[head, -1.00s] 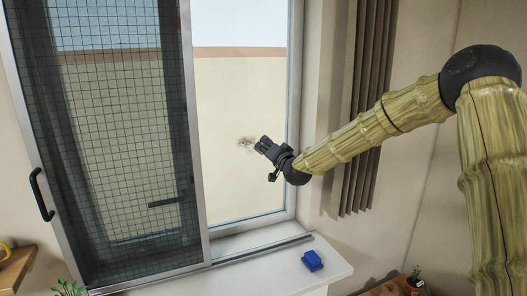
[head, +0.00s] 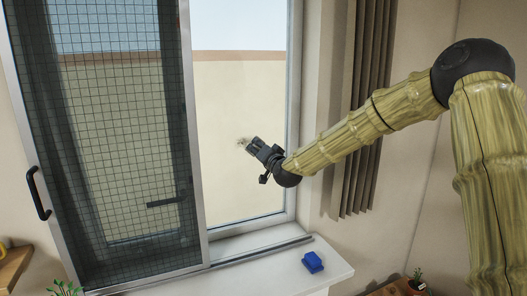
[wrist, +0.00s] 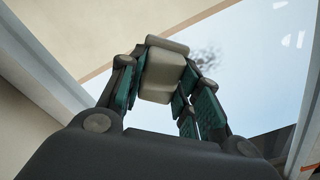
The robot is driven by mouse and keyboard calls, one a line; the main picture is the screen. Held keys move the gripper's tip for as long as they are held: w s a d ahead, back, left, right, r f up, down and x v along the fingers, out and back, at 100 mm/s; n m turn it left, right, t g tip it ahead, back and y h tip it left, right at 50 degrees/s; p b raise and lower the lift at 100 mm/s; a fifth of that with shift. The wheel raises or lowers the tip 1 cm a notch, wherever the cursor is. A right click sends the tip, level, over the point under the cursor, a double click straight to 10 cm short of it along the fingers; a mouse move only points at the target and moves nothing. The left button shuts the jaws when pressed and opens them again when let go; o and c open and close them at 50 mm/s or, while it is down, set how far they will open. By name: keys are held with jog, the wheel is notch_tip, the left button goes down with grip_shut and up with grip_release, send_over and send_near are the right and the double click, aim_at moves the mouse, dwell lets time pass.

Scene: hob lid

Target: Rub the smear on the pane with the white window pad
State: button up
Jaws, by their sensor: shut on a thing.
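My gripper (head: 257,149) is in front of the right-hand pane (head: 240,95). In the wrist view, my gripper (wrist: 165,88) is shut on the white window pad (wrist: 163,72), a pale block between the fingers. The smear (wrist: 207,53) shows there as grey speckles on the pane, just beyond the pad and to its right. In the head view only a little of the smear (head: 240,141) shows at the gripper's tip; the gripper hides the rest or it has thinned. I cannot tell whether the pad touches the glass.
A sliding mesh screen (head: 115,130) with a black handle (head: 39,193) covers the left part of the window. A blue block (head: 313,262) lies on the white sill (head: 325,275). A brown curtain (head: 358,120) hangs on the right. A potted plant (head: 416,280) stands at lower right.

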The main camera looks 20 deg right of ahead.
jog(key=shift+s+a+b, duration=0.1)
jog(key=shift+a+b, duration=0.65)
jog(key=shift+a, duration=2.8)
jog(key=shift+a+b, duration=0.1)
jog(key=shift+b, duration=0.25)
jog(key=shift+r, duration=0.1)
jog(key=shift+d+b, duration=0.55)
jog(key=shift+d, duration=1.35)
jog(key=shift+d, duration=0.1)
jog(key=shift+d+r+b, duration=0.15)
jog(key=shift+d+b, duration=0.3)
jog(key=shift+d, duration=1.15)
jog(key=shift+d+b, duration=0.65)
jog(key=shift+d, duration=1.1)
